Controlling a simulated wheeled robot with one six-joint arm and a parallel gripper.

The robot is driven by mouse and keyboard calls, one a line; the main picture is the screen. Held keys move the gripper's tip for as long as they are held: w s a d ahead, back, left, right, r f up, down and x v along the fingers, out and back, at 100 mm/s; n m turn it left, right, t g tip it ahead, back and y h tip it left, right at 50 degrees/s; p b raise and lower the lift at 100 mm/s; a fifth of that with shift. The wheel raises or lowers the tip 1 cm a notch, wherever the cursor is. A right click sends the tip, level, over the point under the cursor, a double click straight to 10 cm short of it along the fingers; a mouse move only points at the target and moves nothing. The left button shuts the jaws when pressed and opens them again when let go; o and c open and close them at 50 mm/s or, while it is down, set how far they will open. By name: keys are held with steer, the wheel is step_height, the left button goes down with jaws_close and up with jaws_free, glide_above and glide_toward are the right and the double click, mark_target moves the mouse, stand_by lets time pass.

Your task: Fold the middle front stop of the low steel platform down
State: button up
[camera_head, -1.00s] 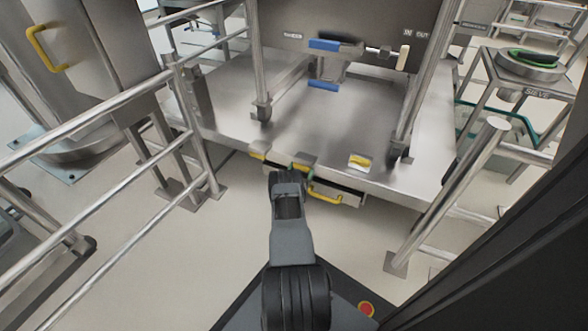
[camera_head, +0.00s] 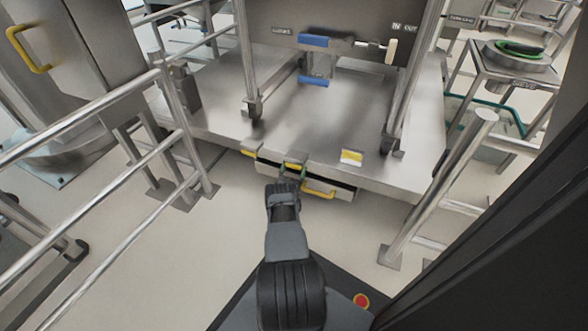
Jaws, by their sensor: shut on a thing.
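The low steel platform (camera_head: 300,125) stands ahead with three stops along its front edge. The middle front stop (camera_head: 293,165) is at the edge directly beyond my gripper (camera_head: 290,178). My gripper is shut on this stop and partly hides it; only a little grey and yellow shows, so its exact angle is hard to tell. The left stop (camera_head: 250,152) shows a yellow strip low along the platform's edge. The right stop (camera_head: 352,157) shows a yellow and white face standing above the edge.
A yellow handle (camera_head: 320,191) on a drawer-like front sits under the platform's edge, close right of my gripper. Steel railings (camera_head: 150,140) flank the left, and a post (camera_head: 440,185) the right. A wheeled frame (camera_head: 250,70) stands on the platform.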

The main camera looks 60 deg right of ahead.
steer(key=o, duration=1.1)
steer(key=shift+w+d+r, duration=0.1)
steer(key=shift+w+r, duration=0.05)
steer(key=shift+r, duration=0.05)
steer(key=shift+f, duration=0.15)
